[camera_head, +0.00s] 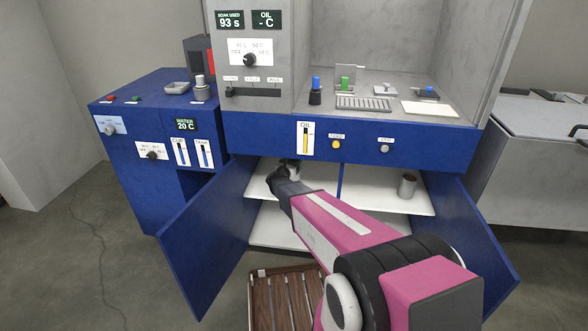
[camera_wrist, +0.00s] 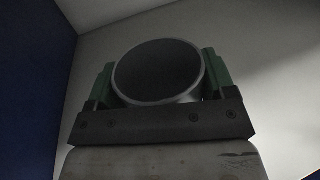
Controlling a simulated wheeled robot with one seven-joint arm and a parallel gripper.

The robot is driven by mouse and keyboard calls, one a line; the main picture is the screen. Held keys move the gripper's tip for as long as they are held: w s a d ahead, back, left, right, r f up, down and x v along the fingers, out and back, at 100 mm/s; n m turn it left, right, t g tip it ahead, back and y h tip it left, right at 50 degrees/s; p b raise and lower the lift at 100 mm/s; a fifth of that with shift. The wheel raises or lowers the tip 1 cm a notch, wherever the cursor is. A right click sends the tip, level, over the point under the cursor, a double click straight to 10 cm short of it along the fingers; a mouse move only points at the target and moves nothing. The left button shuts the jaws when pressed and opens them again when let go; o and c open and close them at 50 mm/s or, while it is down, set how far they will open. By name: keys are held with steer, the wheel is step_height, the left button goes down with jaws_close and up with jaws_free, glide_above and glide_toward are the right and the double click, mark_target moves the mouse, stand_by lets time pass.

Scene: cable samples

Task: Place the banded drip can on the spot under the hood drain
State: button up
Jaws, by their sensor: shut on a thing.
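My gripper (camera_head: 288,168) is inside the left compartment of the open blue cabinet, above its white shelf. In the wrist view my gripper (camera_wrist: 158,90) has its green-padded fingers shut on a round grey can (camera_wrist: 160,70), one finger on each side. The can shows a dark round face with a paler rim; no band shows on it from here. In the head view my gripper and arm mostly hide it. Whether it touches the shelf I cannot tell. The drain and the spot are not clearly visible.
A divider (camera_head: 341,182) separates the two compartments. The left door (camera_head: 205,245) and right door (camera_head: 470,240) stand open on either side. A slatted wooden crate (camera_head: 255,300) is on the floor in front. The right shelf (camera_head: 375,199) is mostly clear.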

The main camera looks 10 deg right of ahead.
steer(key=shift+w+d, duration=0.35)
steer(key=shift+w, duration=0.25)
step_height(320, 180, down, 3)
steer(key=shift+s+a+r, duration=0.1)
steer(key=shift+s+f, duration=0.1)
steer(key=shift+f, duration=0.25)
steer(key=shift+f, duration=0.1)
steer(key=o, duration=0.9)
